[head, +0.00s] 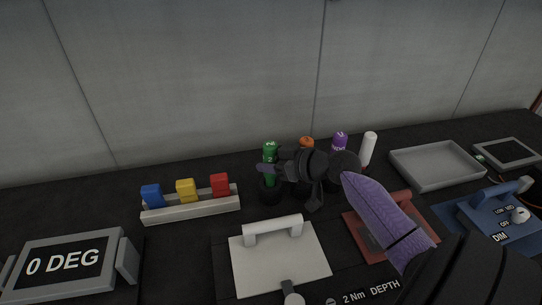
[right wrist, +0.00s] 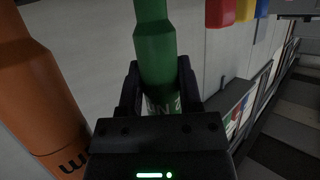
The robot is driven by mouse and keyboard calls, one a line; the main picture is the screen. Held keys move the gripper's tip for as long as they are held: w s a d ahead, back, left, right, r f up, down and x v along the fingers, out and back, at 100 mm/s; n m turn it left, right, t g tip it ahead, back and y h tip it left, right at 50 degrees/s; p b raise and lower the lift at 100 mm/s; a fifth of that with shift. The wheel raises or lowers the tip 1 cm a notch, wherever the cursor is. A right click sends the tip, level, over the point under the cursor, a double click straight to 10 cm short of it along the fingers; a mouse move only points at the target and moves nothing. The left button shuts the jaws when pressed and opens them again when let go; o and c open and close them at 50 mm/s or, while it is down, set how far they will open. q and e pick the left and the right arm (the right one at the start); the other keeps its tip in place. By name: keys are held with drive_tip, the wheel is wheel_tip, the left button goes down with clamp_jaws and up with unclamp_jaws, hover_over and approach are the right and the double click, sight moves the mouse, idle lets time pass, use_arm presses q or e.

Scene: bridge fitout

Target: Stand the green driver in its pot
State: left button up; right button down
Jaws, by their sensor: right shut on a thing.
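The green driver (head: 269,152) stands upright at the back of the bench, over a dark round pot (head: 269,194). Its lower end is at the pot's mouth; how deep it sits I cannot tell. My right gripper (head: 268,170) reaches in from the right and is shut on the green driver. In the right wrist view the green driver (right wrist: 155,52) stands between the two dark fingers (right wrist: 158,88), with white lettering partly hidden by the gripper. My left gripper is not in view.
Right of it are an orange driver (head: 306,142), a purple driver (head: 340,141) and a white one (head: 368,148). The orange one is close in the right wrist view (right wrist: 35,95). A rack (head: 190,211) holds blue, yellow and red blocks. A grey tray (head: 437,178) lies right.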

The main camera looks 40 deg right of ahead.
drive_tip(key=shift+c, duration=1)
unclamp_jaws()
drive_tip(key=p+v, duration=0.1)
drive_tip(key=v, duration=0.3)
drive_tip(key=shift+r, duration=0.1)
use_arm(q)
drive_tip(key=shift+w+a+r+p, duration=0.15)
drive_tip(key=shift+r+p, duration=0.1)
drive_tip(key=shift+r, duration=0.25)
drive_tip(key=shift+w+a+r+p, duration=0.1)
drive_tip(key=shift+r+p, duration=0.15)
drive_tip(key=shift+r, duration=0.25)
use_arm(e)
drive_tip(key=v, duration=0.5)
drive_tip(key=shift+s+d+r, duration=0.1)
drive_tip(key=shift+s, duration=0.3)
